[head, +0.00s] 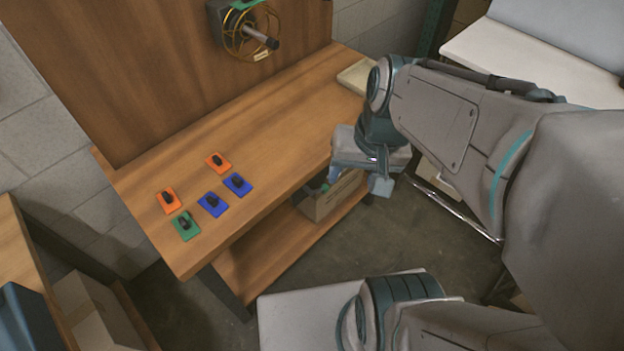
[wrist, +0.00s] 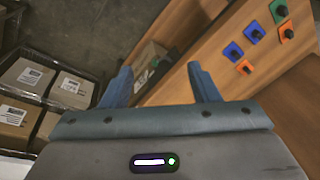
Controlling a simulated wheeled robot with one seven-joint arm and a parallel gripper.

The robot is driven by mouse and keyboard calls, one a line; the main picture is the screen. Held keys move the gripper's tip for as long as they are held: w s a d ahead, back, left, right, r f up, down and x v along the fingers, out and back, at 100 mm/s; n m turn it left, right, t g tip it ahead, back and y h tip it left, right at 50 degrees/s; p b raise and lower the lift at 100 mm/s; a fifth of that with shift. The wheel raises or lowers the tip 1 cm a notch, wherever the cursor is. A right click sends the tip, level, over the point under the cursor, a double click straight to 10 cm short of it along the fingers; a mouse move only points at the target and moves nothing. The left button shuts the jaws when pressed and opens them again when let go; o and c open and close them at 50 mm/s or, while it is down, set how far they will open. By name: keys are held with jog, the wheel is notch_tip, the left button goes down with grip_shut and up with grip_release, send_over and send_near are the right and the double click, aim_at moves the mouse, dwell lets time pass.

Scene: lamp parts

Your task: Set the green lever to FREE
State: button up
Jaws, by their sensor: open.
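The green lever (head: 185,226) is a black knob on a green plate at the front left of the wooden bench, nearest the bench's front edge among the levers. A green plate with a black lever also shows at the top right of the wrist view (wrist: 279,11). Which way the lever is set is too small to tell, and I can read no FREE label. My gripper (wrist: 163,84) is open and empty in the wrist view, its two blue-grey fingers apart. It is by the bench's right part, well away from the green lever.
Two orange lever plates (head: 218,162) and two blue ones (head: 212,204) sit close to the green one. A wheel on a shaft (head: 250,35) is fixed to the upright back panel. The bench (head: 262,115) is clear between. Cardboard boxes (wrist: 68,90) stand below, left in the wrist view.

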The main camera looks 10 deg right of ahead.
jog(key=w+a+f+m+g+y+b, duration=0.1)
jog(key=a+f+m+y+b, duration=0.15)
jog(key=f+b, duration=0.4)
jog(key=w+a+f+m+g+y+b, duration=0.1)
jog(key=f+m+y+b, duration=0.2)
jog(key=f, duration=0.7)
jog(key=m+t+y+b, duration=0.4)
jog(key=m+t+b, duration=1.1)
jog(key=m+b, duration=0.75)
send_near(327, 192)
jog(key=shift+n, duration=0.6)
jog(key=b+x, duration=0.2)
jog(key=x, duration=0.3)
jog(key=b+x, duration=0.2)
jog(key=x, duration=0.4)
jog(key=shift+w+a+r+b, duration=0.15)
jog(key=shift+a+r+b, duration=0.1)
jog(key=shift+b, duration=0.05)
jog(key=shift+c, duration=0.3)
grip_shut()
